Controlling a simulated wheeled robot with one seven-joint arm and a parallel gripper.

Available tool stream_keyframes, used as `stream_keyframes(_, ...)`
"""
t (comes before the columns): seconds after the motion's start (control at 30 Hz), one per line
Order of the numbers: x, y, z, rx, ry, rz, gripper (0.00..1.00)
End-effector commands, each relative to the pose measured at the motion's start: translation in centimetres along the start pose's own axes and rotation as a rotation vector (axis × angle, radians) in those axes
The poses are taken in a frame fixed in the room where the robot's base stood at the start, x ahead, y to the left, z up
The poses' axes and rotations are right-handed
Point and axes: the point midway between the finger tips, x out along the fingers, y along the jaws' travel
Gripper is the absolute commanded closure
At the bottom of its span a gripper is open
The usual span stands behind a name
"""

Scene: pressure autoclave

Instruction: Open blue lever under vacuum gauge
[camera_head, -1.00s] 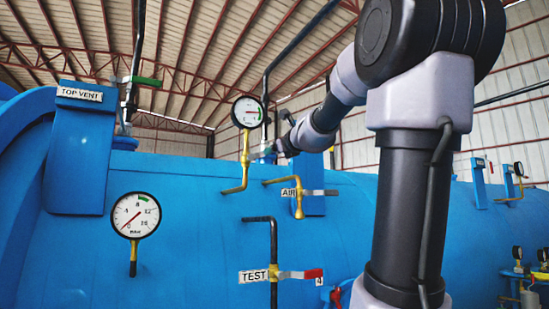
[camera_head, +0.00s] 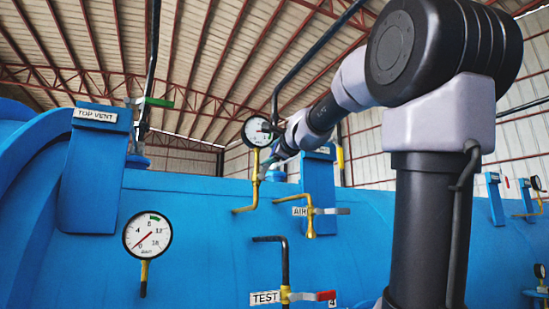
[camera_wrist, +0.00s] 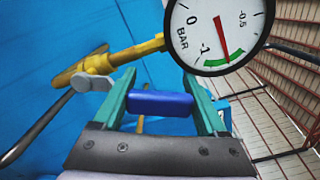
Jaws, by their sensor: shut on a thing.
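The vacuum gauge (camera_wrist: 213,35), marked BAR with a red needle, fills the top of the wrist view. In the head view the gauge (camera_head: 257,131) stands on a brass pipe above the blue tank. Below its dial in the wrist view, the blue lever (camera_wrist: 160,103) lies crosswise between my gripper's two teal fingers. My gripper (camera_wrist: 160,80) is shut on this lever. In the head view my gripper (camera_head: 270,165) is small, just below and right of the gauge, and its grip cannot be made out.
A brass pipe (camera_wrist: 125,54) with a grey metal end runs beside the left finger. The AIR valve (camera_head: 310,212), the TEST valve (camera_head: 285,296) and a pressure gauge (camera_head: 147,236) sit on the blue tank (camera_head: 200,200). A dark pipe (camera_head: 310,55) passes above my arm.

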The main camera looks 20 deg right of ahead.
Motion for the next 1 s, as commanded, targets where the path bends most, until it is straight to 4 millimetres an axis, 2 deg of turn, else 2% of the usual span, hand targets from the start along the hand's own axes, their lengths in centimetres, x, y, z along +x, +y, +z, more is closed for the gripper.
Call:
stream_keyframes(0.67,-0.03,0.04,0.99,-0.064,-0.009,0.001,1.0)
stream_keyframes(0.7,-0.04,0.03,1.02,-0.064,-0.01,0.001,0.12)
stream_keyframes(1.0,-0.12,-0.05,1.16,-0.061,-0.013,-0.001,0.12)
